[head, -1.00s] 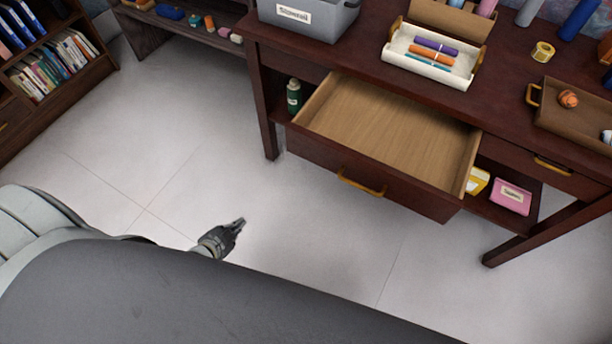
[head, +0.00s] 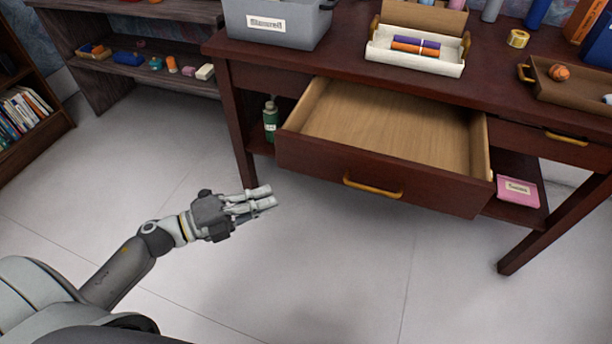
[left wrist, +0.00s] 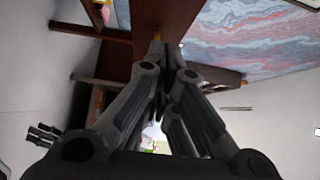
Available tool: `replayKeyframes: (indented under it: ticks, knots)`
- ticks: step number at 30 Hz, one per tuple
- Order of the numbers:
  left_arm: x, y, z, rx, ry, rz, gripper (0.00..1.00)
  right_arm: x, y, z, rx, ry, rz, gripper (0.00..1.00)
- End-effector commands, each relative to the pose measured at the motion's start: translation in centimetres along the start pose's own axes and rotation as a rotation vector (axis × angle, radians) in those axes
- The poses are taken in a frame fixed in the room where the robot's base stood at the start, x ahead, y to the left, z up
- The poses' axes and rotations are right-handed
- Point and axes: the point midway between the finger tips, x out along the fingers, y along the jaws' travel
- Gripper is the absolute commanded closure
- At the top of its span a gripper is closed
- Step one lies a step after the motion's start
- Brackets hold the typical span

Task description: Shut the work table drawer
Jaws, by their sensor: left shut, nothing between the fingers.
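The work table (head: 365,82) is dark red-brown wood. Its wide drawer (head: 330,168) is pulled out, and its pale wooden inside looks empty. A brass handle (head: 372,187) is on the drawer front. My left gripper (head: 268,197) is shut and empty. In the head view it appears in front of the table, left of the handle and apart from the drawer front. In the left wrist view its closed fingers (left wrist: 160,58) point toward dark wood. My right gripper is in neither view.
A second drawer (head: 550,142) at the right is closed. A green bottle (head: 270,122) and a pink box (head: 517,190) are on the lower shelf. A grey bin (head: 285,25) and a white tray (head: 415,55) stand on top. The floor in front is clear.

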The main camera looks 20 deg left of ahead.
Motion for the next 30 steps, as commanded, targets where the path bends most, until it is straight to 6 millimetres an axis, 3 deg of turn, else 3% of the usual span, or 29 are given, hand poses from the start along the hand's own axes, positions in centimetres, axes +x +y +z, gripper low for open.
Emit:
replayKeyframes:
  ticks: [14, 21, 30]
  knots:
    - [8.8, -0.2, 0.1, -0.001, -0.001, -0.004, 1.0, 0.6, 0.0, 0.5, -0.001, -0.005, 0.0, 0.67]
    - [10.7, 0.0, 2.3, -0.002, -0.004, -0.001, 1.0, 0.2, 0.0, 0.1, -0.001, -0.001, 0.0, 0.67]
    - [11.3, 0.0, 3.0, -0.003, -0.003, 0.0, 1.0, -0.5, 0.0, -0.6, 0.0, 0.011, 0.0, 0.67]
